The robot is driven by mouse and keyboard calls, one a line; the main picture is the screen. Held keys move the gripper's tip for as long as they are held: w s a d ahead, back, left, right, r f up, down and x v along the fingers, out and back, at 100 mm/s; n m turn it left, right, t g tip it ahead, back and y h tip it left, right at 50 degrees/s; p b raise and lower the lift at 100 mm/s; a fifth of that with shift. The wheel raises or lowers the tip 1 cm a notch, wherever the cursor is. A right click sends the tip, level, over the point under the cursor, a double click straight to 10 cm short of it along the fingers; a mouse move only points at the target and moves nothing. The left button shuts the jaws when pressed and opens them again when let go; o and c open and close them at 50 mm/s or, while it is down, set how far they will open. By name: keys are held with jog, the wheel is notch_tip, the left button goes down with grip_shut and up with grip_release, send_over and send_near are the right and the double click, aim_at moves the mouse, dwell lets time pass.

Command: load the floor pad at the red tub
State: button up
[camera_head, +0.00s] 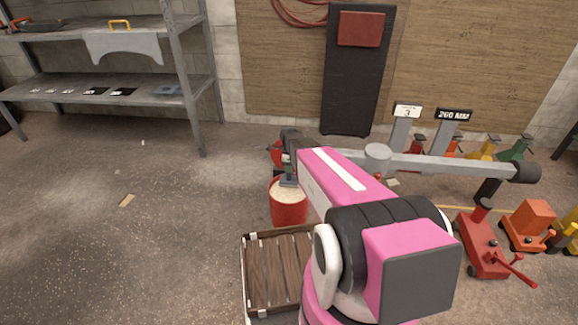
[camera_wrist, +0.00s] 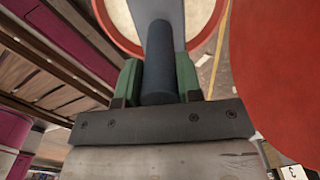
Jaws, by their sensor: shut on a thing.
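The red tub (camera_head: 289,214) stands on the floor near the middle of the head view, with pale beige stuff in its open top. Its red rim (camera_wrist: 112,36) arcs across the top of the wrist view. My gripper (camera_wrist: 158,82) has green finger pads shut on the dark blue round handle of a tool (camera_wrist: 158,60). The tool's flat grey-blue part reaches out over the tub's opening; its far end is cut off in the wrist view. In the head view the tool (camera_head: 288,183) shows at the tub's top. I cannot tell whether it touches the contents. I cannot make out a separate floor pad.
A slatted wooden crate (camera_head: 248,275) is in front of the tub, partly behind my arm. Red and orange jacks (camera_head: 481,246) stand at right. A large red surface (camera_wrist: 285,70) is close at right in the wrist view. A grey shelf (camera_head: 185,100) stands back left; the left floor is mostly clear.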

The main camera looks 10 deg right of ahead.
aim_at(289, 175)
jog(key=shift+f, duration=2.7)
jog(key=shift+f, duration=0.6)
jog(key=shift+r, duration=0.15)
jog(key=shift+r, duration=3.4)
